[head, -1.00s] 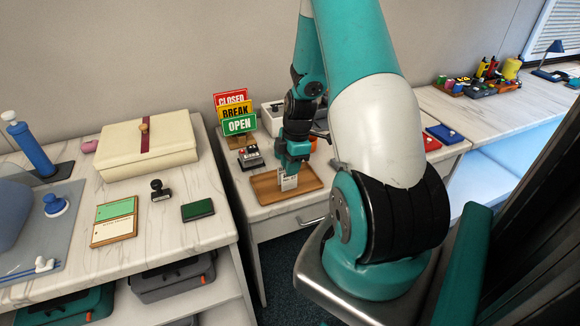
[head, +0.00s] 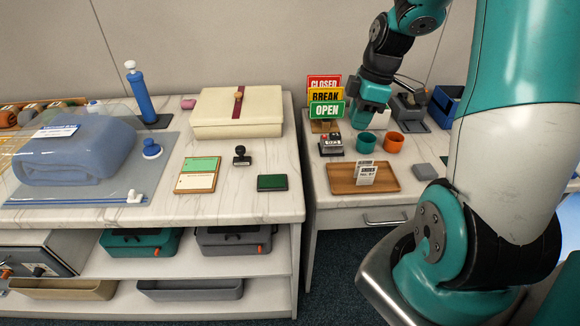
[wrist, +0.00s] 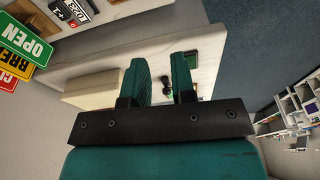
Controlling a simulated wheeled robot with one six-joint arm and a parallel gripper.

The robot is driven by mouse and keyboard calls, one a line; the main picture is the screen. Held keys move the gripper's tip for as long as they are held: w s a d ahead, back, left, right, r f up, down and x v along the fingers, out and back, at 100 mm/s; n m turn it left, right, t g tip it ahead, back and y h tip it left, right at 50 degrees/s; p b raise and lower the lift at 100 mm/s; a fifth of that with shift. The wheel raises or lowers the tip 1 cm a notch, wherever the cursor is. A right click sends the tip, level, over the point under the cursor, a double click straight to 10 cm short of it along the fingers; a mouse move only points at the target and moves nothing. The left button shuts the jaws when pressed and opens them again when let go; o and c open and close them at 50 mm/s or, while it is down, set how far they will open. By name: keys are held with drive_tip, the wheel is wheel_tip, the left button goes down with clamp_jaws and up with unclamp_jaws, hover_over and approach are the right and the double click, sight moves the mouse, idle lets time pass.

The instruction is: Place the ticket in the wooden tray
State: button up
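The white ticket (head: 366,174) with black print is in the wooden tray (head: 343,187), in the tray's right half; it looks upright or leaning, I cannot tell which. The tray lies on the right-hand white counter. My gripper (head: 366,120) is raised behind the tray, beside the OPEN sign and apart from the ticket. In the wrist view my gripper (wrist: 160,68) has its two teal fingers apart with nothing between them. The ticket is not visible in the wrist view.
The CLOSED, BREAK and OPEN signs (head: 326,95) stand left of my gripper. A teal cup (head: 366,142) and an orange cup (head: 393,143) stand behind the tray. A small black-and-red device (head: 330,145) is behind it at left. A gap separates the two counters.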

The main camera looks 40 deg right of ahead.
drive_tip(key=s+a+r+m+y, duration=0.1)
drive_tip(key=a+r, duration=0.2)
drive_tip(key=a, duration=0.5)
drive_tip(key=a+r, duration=0.3)
drive_tip(key=a, duration=0.5)
drive_tip(key=s+a+r+m+g+y, duration=0.1)
drive_tip(key=s+a+r, duration=0.3)
drive_tip(key=s+a, duration=0.9)
drive_tip(key=shift+s+a+m, duration=0.35)
drive_tip(key=shift+a+m, duration=0.55)
